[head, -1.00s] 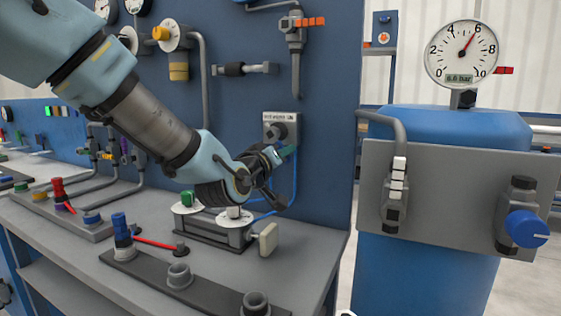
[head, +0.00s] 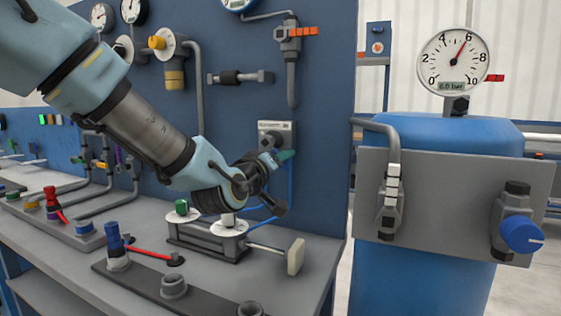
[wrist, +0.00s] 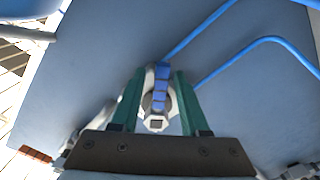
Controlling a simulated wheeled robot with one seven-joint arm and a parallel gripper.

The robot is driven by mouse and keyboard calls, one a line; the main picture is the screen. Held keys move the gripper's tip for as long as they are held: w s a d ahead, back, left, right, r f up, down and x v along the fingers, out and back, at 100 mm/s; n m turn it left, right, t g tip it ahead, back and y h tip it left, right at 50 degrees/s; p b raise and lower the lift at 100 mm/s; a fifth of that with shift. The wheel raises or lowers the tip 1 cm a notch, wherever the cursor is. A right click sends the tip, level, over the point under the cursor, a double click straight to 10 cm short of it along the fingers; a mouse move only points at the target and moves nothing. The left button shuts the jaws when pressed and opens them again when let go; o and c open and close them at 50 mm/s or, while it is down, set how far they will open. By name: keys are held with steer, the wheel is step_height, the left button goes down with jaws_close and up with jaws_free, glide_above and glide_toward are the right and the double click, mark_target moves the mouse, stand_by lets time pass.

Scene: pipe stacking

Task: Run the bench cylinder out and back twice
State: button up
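The bench cylinder (head: 205,238) lies on the bench, with a round white plate at each end, one bearing a green knob and one a white knob. Its rod sticks out to the right, ending in a pale plate (head: 295,256). A grey hand valve (head: 276,130) is on the blue panel above it. My gripper (head: 288,156) is at this valve, its green fingers partly in sight. In the wrist view, the fingers of my gripper (wrist: 160,90) stand on either side of a blue lever (wrist: 161,88), with gaps visible beside it. Contact cannot be told.
Blue hoses (wrist: 240,60) run close to the fingers. A blue tank (head: 425,290) with a gauge (head: 453,61) reading about 6 bar stands at the right. A strip with a blue-topped fitting (head: 115,246) lies at the bench front.

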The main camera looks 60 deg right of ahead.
steer(key=a+b, duration=0.1)
steer(key=a, duration=1)
steer(key=shift+d, duration=0.1)
